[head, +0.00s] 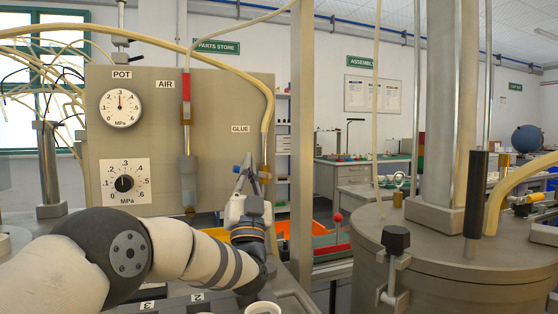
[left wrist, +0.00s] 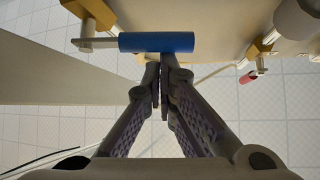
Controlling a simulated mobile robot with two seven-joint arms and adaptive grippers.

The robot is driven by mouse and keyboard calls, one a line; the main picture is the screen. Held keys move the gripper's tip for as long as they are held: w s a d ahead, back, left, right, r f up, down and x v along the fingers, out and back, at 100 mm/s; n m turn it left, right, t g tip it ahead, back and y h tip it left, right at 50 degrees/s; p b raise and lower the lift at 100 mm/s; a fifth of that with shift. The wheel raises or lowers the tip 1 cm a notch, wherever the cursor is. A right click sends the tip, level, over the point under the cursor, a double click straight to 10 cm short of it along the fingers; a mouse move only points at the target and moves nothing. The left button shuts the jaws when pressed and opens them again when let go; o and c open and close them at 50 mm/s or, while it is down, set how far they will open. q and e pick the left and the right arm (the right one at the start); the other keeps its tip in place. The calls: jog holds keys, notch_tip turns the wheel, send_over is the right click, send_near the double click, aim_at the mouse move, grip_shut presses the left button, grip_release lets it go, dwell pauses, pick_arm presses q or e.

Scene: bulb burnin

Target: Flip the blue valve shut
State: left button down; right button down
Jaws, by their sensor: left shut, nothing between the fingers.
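The blue valve handle (left wrist: 156,42) is a blue sleeve on a metal lever, lying across the upper part of the left wrist view. The lever's left end is at a brass valve body (left wrist: 92,14). In the head view the brass body (head: 265,174) sits under the GLUE label on the grey panel, and a little of the blue handle (head: 237,169) shows beside my gripper. My left gripper (head: 244,184) is shut and empty at the handle. Its fingertips (left wrist: 161,76) are just below the sleeve in the wrist view; contact is unclear. My right gripper is out of view.
The panel (head: 220,100) carries two dials and a clear AIR tube (head: 187,150). Another brass valve (left wrist: 262,46) has a red handle (left wrist: 247,77). A pale hose (head: 255,85) runs down to the GLUE valve. A large metal tank (head: 450,258) stands at right.

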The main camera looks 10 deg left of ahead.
pick_arm(q)
jog(key=shift+s+a+f, duration=0.15)
jog(key=shift+a+f, duration=0.05)
jog(key=shift+f, duration=0.6)
dwell(0.4)
notch_tip(320, 180, up, 10)
jog(key=shift+y, duration=0.4)
